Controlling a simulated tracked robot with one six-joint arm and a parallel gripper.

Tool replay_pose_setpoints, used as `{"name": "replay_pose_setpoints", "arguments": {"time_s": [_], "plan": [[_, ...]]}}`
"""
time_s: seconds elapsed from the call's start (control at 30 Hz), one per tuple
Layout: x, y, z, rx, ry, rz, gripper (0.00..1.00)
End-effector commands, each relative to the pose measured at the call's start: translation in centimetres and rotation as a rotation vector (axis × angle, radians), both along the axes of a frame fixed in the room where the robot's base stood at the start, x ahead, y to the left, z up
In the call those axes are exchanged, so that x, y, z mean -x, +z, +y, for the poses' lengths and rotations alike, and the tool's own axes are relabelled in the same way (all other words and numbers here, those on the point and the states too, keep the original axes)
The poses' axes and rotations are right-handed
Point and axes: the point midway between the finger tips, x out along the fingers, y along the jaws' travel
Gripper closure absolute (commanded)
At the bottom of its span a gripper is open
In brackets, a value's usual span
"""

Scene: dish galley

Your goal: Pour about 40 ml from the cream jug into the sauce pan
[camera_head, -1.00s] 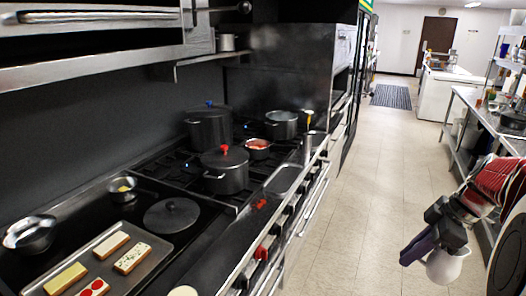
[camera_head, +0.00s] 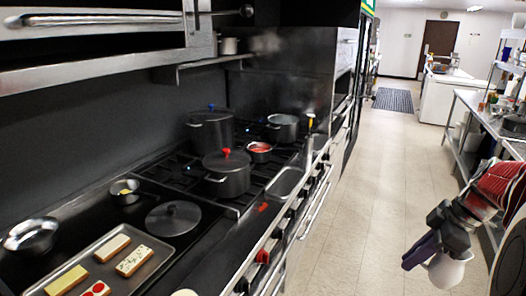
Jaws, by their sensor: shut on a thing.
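My gripper (camera_head: 432,252) is at the lower right, over the floor of the aisle. It is shut on the cream jug (camera_head: 446,271), a small white jug with a rounded body. The jug looks roughly upright; its rim is partly hidden by the fingers, and its contents do not show. A small open pan with red contents (camera_head: 260,153), which looks like the sauce pan, stands on the range at the middle of the view. The jug is well to the right of this pan and apart from it.
A lidded pot with a red knob (camera_head: 227,180) stands just in front of the pan. Taller pots (camera_head: 211,132) stand behind. A tray of food (camera_head: 136,280) and a loose lid (camera_head: 173,219) lie at the lower left. The floor aisle (camera_head: 362,190) is clear.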

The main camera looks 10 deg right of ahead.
Motion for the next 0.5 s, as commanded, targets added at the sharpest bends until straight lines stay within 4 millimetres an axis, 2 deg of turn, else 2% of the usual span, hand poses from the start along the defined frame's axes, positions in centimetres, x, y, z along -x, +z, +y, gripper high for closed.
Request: {"name": "replay_pose_setpoints", "arguments": {"time_s": [0.17, 0.5], "plan": [[-1.2, -0.8, 1.0, -0.001, -0.057, 0.000, 1.00], [-5.4, -3.3, 4.5, -0.001, -0.270, 0.000, 1.00]]}}
